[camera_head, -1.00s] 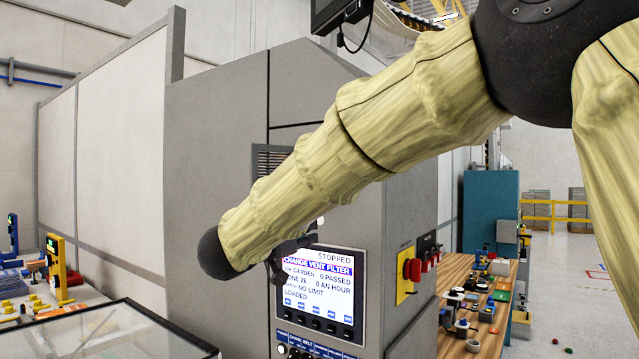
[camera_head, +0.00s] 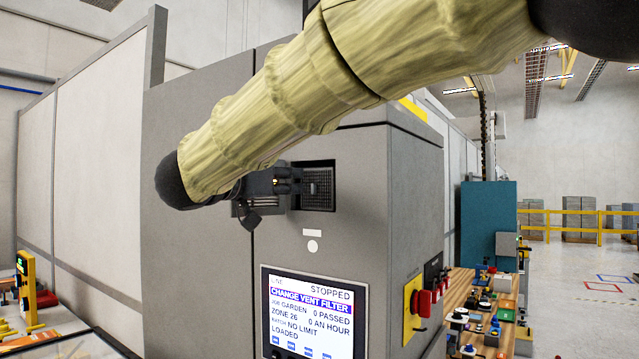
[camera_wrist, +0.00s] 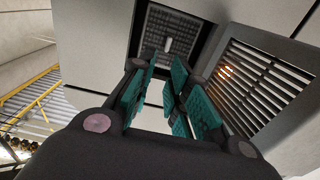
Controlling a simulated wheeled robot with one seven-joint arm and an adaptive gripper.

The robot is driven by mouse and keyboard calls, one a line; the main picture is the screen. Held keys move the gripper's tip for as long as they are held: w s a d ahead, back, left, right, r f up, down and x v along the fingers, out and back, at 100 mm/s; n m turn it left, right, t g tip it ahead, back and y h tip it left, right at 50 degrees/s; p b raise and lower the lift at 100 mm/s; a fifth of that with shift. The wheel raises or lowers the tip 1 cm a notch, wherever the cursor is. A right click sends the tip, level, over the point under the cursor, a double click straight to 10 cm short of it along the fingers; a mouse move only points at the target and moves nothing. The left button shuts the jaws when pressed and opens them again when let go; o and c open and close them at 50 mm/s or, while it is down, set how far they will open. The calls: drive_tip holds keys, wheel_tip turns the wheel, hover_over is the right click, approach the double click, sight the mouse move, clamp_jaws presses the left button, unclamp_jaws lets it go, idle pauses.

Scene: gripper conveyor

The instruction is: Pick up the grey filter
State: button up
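The grey filter (camera_head: 319,189) is a square mesh panel set in a dark recess in the front of the grey machine. In the wrist view the filter (camera_wrist: 166,47) is ahead of the fingers, with a small pale tab at its middle. My gripper (camera_head: 299,181) is in front of the recess at its left edge in the head view. In the wrist view my gripper (camera_wrist: 158,92) has its teal finger pads apart, with nothing between them. The filter looks apart from the fingertips. Part of the recess's left side is hidden by my gripper.
A slatted vent (camera_wrist: 268,82) is beside the recess, mostly hidden behind my arm in the head view. The machine's screen (camera_head: 313,312) below reads "STOPPED" and "CHANGE VENT FILTER". A yellow panel with a red switch (camera_head: 424,303) is on the machine's right side.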

sight(311, 188)
drive_tip(key=w, duration=0.1)
drive_tip(key=w+d+p, duration=0.1)
drive_tip(key=w+d, duration=0.1)
drive_tip(key=w, duration=0.1)
drive_tip(key=shift+f, duration=0.35)
drive_tip(key=shift+w+d+r+p, duration=0.15)
drive_tip(key=shift+d+p, duration=0.1)
drive_tip(key=shift+p, duration=0.35)
drive_tip(key=w, duration=0.1)
drive_tip(key=w+d+p, duration=0.1)
drive_tip(key=w+d+f, duration=0.1)
drive_tip(key=shift+w, duration=0.3)
drive_tip(key=shift+s+r, duration=0.2)
drive_tip(key=shift+s, duration=0.2)
drive_tip(key=shift+w+a+f, duration=0.1)
clamp_jaws()
